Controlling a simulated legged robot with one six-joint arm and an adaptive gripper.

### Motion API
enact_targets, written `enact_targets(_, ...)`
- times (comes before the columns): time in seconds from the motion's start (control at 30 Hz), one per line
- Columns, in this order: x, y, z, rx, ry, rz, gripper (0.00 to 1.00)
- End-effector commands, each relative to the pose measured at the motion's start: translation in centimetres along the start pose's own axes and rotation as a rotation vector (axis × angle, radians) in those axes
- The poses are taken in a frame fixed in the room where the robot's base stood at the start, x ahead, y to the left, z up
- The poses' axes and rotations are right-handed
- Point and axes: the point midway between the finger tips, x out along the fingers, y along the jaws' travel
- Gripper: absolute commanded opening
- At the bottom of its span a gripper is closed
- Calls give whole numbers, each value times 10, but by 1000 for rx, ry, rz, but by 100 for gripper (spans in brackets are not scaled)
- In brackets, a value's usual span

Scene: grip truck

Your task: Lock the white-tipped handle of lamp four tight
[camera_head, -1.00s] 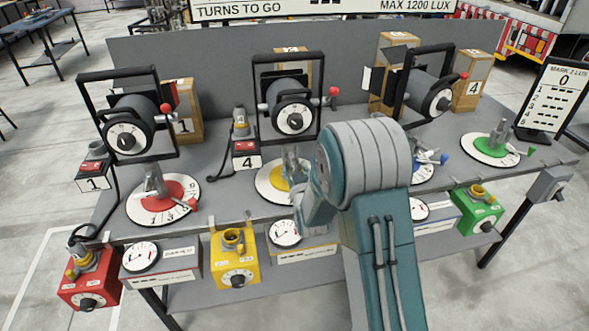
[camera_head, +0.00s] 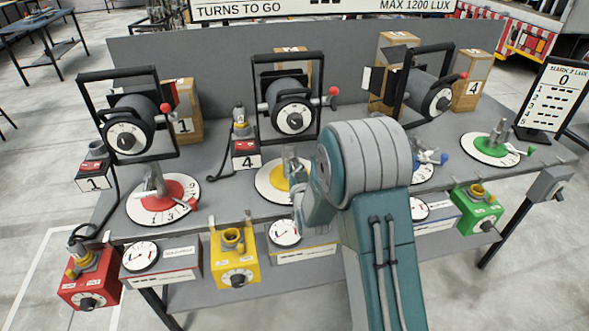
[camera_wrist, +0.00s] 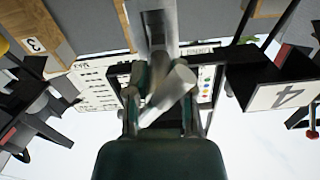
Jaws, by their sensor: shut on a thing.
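My gripper (camera_wrist: 160,100) is shut on a pale grey-white, rounded handle end (camera_wrist: 168,92), which lies slanted between the fingers in the wrist view. I take this to be the white-tipped handle. A grey metal post (camera_wrist: 152,30) stands just beyond it. In the head view, my gripper (camera_head: 299,205) is at the front of the yellow-and-white disc (camera_head: 270,188), by its grey clamp (camera_head: 291,160). My arm hides the handle and the disc's right side there. The middle lamp (camera_head: 292,108) stands behind, beside a small box marked 4 (camera_head: 246,160).
The red disc (camera_head: 150,210) is left, the green disc (camera_head: 480,150) right. Yellow (camera_head: 235,268), red (camera_head: 88,290) and green (camera_head: 477,212) boxes hang along the bench's front edge. Two more lamps (camera_head: 130,130) (camera_head: 430,95) and a score board (camera_head: 548,98) stand on the bench.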

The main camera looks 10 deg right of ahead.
Motion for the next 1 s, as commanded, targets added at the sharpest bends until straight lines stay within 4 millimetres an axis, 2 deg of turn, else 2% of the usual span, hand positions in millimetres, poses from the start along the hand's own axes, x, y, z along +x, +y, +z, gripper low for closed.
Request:
enact_targets(0.6,0,0,0,533,0,-11,0)
enact_targets(1.0,0,0,0,697,0,-13,0)
